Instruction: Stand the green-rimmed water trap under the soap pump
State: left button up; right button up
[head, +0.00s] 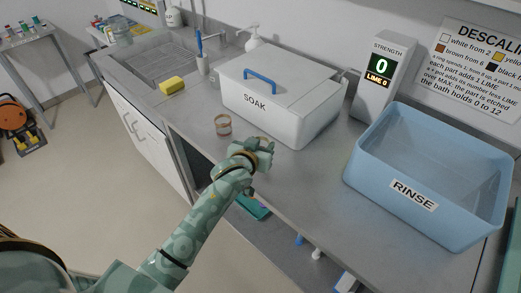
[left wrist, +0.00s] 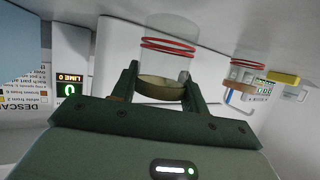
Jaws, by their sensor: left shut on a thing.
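My left gripper (head: 265,146) is shut on a clear cup-like trap (left wrist: 165,60) above the front of the counter. A second clear trap (head: 223,125) with a reddish ring stands on the counter to the left of the gripper. It also shows in the left wrist view (left wrist: 243,72). A white pump bottle (head: 253,40) stands behind the soak box. My right gripper is not in view.
The white SOAK box (head: 300,120) with a blue handle stands behind the gripper. The blue RINSE tub (head: 415,205) and strength display (head: 382,75) are to the right. A yellow sponge (head: 172,86) lies by the sink (head: 160,62). Bare counter (head: 290,180) lies before the tub.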

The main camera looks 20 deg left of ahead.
pick_arm(q)
jog(key=shift+f, duration=0.5)
jog(key=shift+f, duration=0.15)
jog(key=o, duration=1)
